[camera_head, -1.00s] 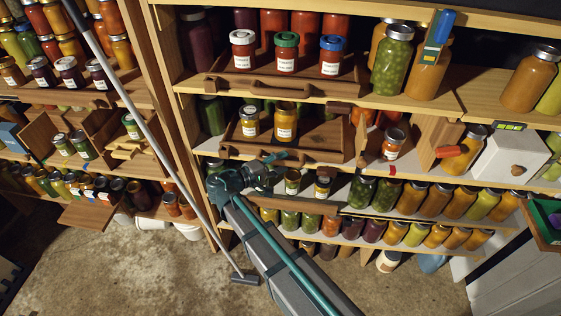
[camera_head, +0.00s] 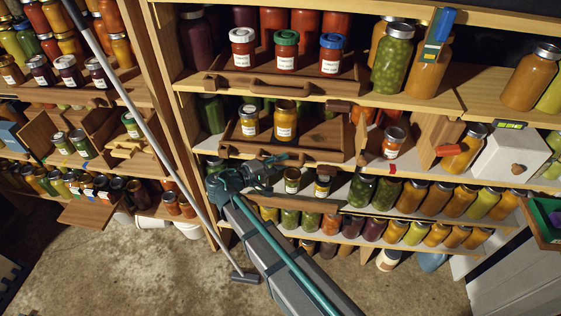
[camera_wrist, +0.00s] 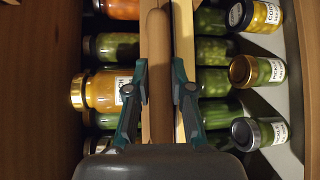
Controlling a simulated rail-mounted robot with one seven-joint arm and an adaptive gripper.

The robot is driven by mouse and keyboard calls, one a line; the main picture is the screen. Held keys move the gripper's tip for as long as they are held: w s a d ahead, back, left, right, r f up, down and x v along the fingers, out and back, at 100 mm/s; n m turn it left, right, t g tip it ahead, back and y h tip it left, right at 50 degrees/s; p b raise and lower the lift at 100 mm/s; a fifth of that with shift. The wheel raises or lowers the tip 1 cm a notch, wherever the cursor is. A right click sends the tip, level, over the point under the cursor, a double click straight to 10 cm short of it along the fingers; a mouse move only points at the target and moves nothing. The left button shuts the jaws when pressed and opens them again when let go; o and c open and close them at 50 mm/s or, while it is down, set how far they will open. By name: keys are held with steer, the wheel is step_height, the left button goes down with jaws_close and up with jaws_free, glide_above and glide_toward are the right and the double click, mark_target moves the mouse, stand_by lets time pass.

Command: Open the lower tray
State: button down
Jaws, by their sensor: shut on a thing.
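The lower tray (camera_head: 317,134) is a dark wooden tray on the middle shelf of the main rack. Two labelled jars with light lids (camera_head: 249,120) stand in its left half. My gripper (camera_head: 281,160) is at the tray's front, partly hiding its handle. In the wrist view, my gripper (camera_wrist: 160,92) has its two teal fingers on either side of a long rounded wooden handle (camera_wrist: 158,45), shut on it. A jar with a gold lid (camera_wrist: 100,91) is just beyond the handle in that view.
An upper tray (camera_head: 222,87) with three jars is on the shelf above. Labelled jars (camera_head: 292,180) stand on the shelf below my gripper. A long pole (camera_head: 160,150) leans across the left side. Concrete floor (camera_head: 130,270) is open in front.

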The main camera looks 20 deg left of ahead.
steer(key=s+d+b, duration=0.3)
steer(key=s, duration=1.7)
steer(key=shift+s+d+b, duration=0.15)
steer(key=shift+s+b, duration=0.05)
steer(key=shift+b, duration=0.15)
steer(key=c, duration=1)
jaws_free()
steer(key=shift+v, duration=3.75)
